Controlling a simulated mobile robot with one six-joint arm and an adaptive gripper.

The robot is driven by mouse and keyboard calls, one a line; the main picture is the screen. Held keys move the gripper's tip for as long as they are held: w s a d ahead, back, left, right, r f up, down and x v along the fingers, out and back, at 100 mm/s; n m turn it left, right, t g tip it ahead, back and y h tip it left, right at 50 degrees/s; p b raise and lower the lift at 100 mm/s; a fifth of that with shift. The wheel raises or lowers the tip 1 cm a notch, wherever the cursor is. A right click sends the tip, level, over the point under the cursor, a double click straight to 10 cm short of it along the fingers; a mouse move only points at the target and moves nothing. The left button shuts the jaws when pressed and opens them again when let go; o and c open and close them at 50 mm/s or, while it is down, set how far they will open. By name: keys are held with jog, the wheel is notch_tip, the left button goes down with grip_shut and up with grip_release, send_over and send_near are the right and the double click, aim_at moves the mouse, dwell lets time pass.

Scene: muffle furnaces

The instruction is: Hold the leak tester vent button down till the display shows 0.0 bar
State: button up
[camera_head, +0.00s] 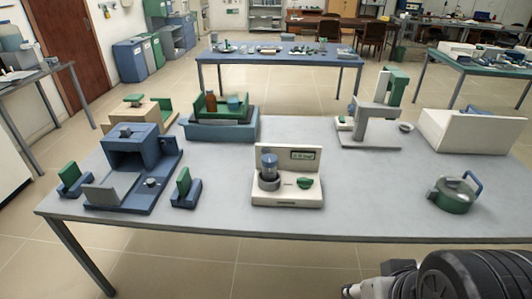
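The likely leak tester is a small cream-white unit (289,198) near the front middle of the table. Dark and metallic parts of my arm show at the bottom right, clear of the unit. No gripper fingers can be made out.
A blue furnace-like unit (139,160) stands at the left, with green-and-blue blocks beside it. Behind are a green tray (222,108) and a grey stand (376,120). A green-grey pot (455,195) and a white box (470,130) are at the right. The grey tabletop (375,195) is clear between the unit and the pot.

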grip_shut()
dwell(0.3)
dwell(1.2)
